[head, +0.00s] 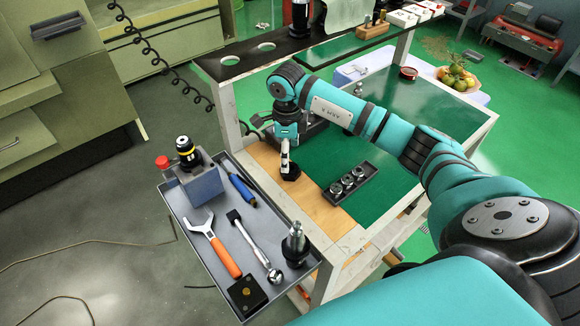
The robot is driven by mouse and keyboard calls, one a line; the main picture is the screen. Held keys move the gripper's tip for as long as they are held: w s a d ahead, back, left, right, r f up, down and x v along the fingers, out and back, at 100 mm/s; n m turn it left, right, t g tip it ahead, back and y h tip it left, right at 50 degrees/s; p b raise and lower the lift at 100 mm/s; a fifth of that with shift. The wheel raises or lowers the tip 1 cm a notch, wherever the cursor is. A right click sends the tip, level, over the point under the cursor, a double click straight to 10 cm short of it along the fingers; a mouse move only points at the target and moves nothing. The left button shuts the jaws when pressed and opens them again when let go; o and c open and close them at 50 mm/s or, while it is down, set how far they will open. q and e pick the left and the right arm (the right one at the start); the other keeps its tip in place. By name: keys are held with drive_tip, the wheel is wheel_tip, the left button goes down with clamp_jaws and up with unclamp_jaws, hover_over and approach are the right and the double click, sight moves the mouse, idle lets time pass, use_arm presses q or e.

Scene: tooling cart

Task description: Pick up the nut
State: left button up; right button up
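Three round metal pieces that look like nuts (348,181) sit in a row in a small dark tray (371,169) on the bench, at the edge of the green mat. My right arm comes in from the right and reaches across the bench. Its wrist end is left of the tray, pointing down. My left gripper is out of view.
A grey side tray (185,226) holds an orange-handled wrench (225,256), a ratchet (254,243), a blue-handled screwdriver (243,190) and an upright tool holder (295,244). A raised shelf (225,66) spans the bench's back. The green mat (400,120) has clear room.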

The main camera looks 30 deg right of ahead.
sight(290, 171)
drive_tip(key=shift+s+f+p, duration=0.2)
drive_tip(key=shift+f+p, duration=0.3)
drive_tip(key=shift+f, duration=0.05)
wheel_tip(290, 171, down, 4)
drive_tip(key=shift+s+r+p, duration=0.15)
drive_tip(key=shift+r+p, duration=0.05)
drive_tip(key=shift+p, duration=0.55)
drive_tip(key=shift+f, duration=0.4)
drive_tip(key=shift+c, duration=0.4)
drive_tip(key=c, duration=1.4)
drive_tip(key=shift+c, duration=0.2)
drive_tip(key=shift+r, duration=0.15)
